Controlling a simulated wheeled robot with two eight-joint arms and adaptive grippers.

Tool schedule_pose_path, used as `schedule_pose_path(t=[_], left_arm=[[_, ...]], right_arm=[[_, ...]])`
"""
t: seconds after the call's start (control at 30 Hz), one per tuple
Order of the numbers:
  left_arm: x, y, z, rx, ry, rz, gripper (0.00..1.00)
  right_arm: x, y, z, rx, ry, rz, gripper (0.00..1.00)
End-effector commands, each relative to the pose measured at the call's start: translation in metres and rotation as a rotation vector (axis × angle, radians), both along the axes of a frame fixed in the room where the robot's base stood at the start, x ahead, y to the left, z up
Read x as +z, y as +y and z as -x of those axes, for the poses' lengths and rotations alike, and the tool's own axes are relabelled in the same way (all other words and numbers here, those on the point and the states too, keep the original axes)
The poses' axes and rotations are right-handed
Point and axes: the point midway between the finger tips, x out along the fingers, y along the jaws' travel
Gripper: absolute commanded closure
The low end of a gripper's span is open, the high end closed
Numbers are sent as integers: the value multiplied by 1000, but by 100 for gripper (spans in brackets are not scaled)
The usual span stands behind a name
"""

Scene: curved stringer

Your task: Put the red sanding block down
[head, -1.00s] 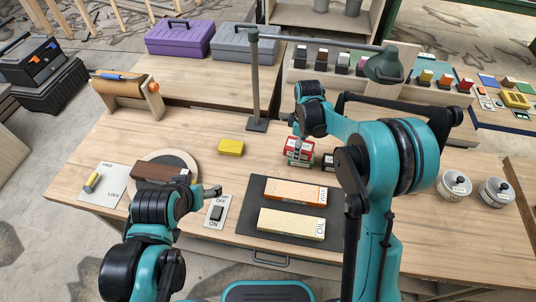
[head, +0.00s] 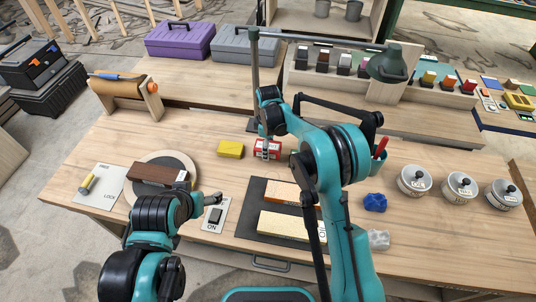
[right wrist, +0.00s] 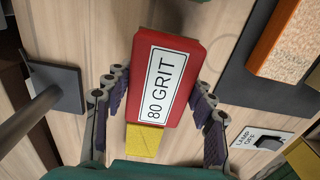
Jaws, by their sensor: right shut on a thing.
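The red sanding block (head: 267,149) has a white label reading 80 GRIT. In the right wrist view the red block (right wrist: 183,48) lies between the fingers of my right gripper (right wrist: 160,103). In the head view my right gripper (head: 266,144) points down at the block and is shut on it. The block is just right of a yellow block (head: 231,149), which also shows in the right wrist view (right wrist: 144,142). I cannot tell whether the red block touches the bench. My left gripper (head: 213,197) is over the switch plate; its opening is unclear.
A lamp post (head: 254,85) stands behind the red block. A brown block (head: 158,174) lies on a round disc at left. Two sharpening stones (head: 292,224) lie on a dark mat (head: 250,205) in front. Lidded jars (head: 414,181) stand at right.

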Motion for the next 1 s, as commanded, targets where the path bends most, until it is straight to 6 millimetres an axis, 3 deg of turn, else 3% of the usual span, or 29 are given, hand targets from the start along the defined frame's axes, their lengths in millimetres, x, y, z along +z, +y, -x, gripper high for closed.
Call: schedule_pose_path(t=[0.1, 0.2, 0.73, 0.77, 0.83, 0.87, 0.93, 1.0], left_arm=[[-10, 0, 0, 0, 0, 0, 24], [-14, 0, 0, 0, 0, 0, 24], [-20, 0, 0, 0, 0, 0, 24], [-21, 0, 0, 0, 0, 0, 24], [-23, 0, 0, 0, 0, 0, 24], [-22, 0, 0, 0, 0, 0, 24], [-22, 0, 0, 0, 0, 0, 24], [-22, 0, 0, 0, 0, 0, 24]], right_arm=[[-23, 0, 0, 0, 0, 0, 81], [-32, 0, 0, 0, 0, 0, 81], [-41, 0, 0, 0, 0, 0, 81], [-43, 0, 1, 0, 0, 0, 86], [-45, 0, 1, 0, 1, 0, 85], [-46, 0, 1, 0, 2, 1, 41], [-46, 0, 1, 0, 2, 1, 24], [-45, -1, 1, 0, 2, 1, 24]])
